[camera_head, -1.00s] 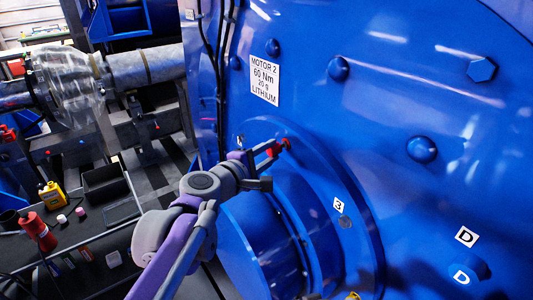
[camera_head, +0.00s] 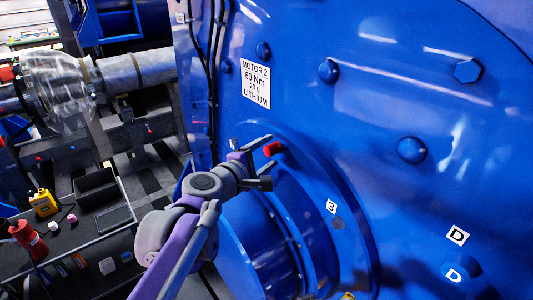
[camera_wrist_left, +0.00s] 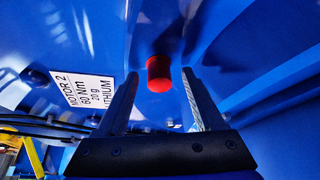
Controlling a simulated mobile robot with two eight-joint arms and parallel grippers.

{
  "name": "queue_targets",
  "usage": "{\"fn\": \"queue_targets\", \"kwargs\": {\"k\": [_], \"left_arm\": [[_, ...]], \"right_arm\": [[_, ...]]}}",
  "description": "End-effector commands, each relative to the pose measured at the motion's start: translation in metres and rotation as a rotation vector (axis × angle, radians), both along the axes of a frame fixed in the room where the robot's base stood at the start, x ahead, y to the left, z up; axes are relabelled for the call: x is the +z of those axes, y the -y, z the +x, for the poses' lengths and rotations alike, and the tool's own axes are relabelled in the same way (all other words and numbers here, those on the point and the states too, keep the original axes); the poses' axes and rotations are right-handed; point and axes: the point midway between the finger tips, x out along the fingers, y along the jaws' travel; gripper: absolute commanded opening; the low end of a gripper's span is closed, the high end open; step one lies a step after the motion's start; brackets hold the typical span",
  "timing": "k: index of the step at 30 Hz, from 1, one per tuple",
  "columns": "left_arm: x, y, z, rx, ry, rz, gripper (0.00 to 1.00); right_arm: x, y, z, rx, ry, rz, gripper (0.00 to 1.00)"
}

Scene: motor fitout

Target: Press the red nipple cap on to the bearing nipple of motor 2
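The red nipple cap (camera_head: 272,149) sits on the bearing housing of the blue motor 2 (camera_head: 385,190), below the label reading "MOTOR 2 60 Nm 20 g LITHIUM" (camera_head: 255,84). The nipple itself is hidden under the cap. My left gripper (camera_head: 268,161) is open just in front of the cap. In the left wrist view the cap (camera_wrist_left: 159,74) stands between and beyond the two spread fingers (camera_wrist_left: 160,95), with clear gaps on both sides. My right gripper is not in view.
A steel shaft (camera_head: 137,70) with a clear guard lies behind. Tags 3 and D mark the motor face.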

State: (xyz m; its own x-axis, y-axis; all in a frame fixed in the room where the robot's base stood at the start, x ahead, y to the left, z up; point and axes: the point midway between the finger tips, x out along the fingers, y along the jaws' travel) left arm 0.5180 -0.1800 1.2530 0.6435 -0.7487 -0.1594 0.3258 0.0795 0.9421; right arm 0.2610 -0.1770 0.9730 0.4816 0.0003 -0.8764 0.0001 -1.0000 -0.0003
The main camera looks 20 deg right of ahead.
Motion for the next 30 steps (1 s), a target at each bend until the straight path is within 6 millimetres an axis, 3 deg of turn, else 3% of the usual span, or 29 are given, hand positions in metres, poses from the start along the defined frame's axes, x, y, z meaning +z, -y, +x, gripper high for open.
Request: {"fn": "queue_targets", "kwargs": {"k": [8, 21, 30], "left_arm": [[0.001, -0.004, -0.003, 0.001, 0.000, 0.000, 0.69], [0.012, -0.062, -0.053, 0.002, 0.000, 0.000, 0.69], [0.017, -0.081, -0.069, 0.000, 0.000, 0.000, 0.69]], "right_arm": [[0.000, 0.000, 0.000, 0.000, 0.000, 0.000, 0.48], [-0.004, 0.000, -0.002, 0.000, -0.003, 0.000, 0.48], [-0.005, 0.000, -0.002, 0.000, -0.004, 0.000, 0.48]]}}
